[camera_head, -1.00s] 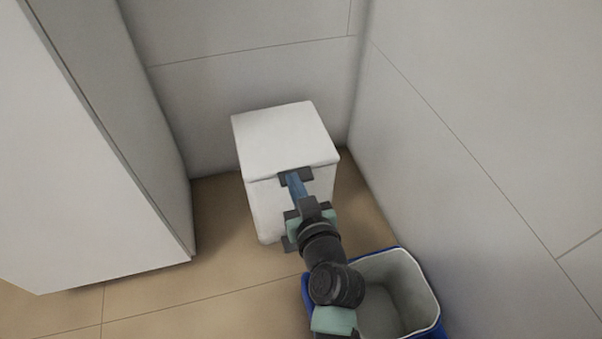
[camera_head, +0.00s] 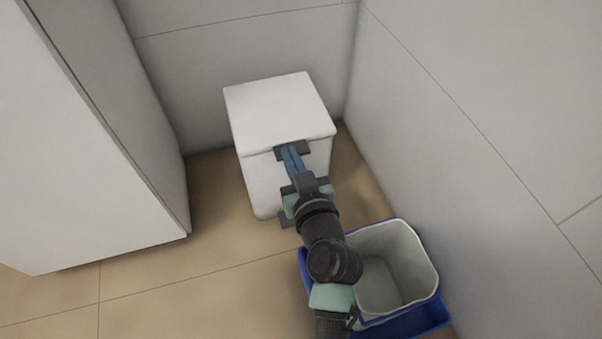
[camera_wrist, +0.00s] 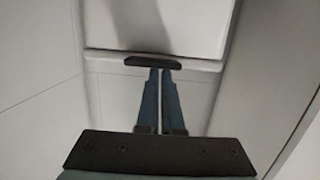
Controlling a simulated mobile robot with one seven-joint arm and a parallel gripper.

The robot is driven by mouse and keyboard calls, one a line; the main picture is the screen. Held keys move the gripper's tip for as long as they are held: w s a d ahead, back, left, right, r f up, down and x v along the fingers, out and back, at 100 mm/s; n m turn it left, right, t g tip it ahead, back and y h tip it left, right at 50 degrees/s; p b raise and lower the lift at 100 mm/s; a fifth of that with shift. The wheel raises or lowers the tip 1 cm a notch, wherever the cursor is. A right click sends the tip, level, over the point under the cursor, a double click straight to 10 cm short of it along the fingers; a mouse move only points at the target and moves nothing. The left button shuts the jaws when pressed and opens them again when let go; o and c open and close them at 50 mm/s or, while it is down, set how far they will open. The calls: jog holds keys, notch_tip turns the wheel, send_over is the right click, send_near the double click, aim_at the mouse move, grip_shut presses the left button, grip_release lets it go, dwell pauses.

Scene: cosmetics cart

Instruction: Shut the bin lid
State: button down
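The white bin (camera_head: 262,190) stands on the floor in the corner. Its lid (camera_head: 280,110) lies over the top, level or nearly so, with a thin seam below its front edge. A dark tab (camera_head: 293,150) sits at the lid's front edge; it also shows in the wrist view (camera_wrist: 152,62). My gripper (camera_head: 289,150) is at this front edge, its blue fingers close together with their tips at or just under the tab. I see nothing between them. Whether the tips touch the tab cannot be told.
A blue bin with a grey-white liner (camera_head: 398,280) stands open in front, to the right of my arm. A tall white cabinet (camera_head: 90,150) is at left. Tiled walls close off the back and right. Tan floor (camera_head: 200,270) is clear at front left.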

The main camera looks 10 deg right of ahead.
jog(key=p+v, duration=0.4)
jog(key=v, duration=0.8)
jog(key=shift+s, duration=0.2)
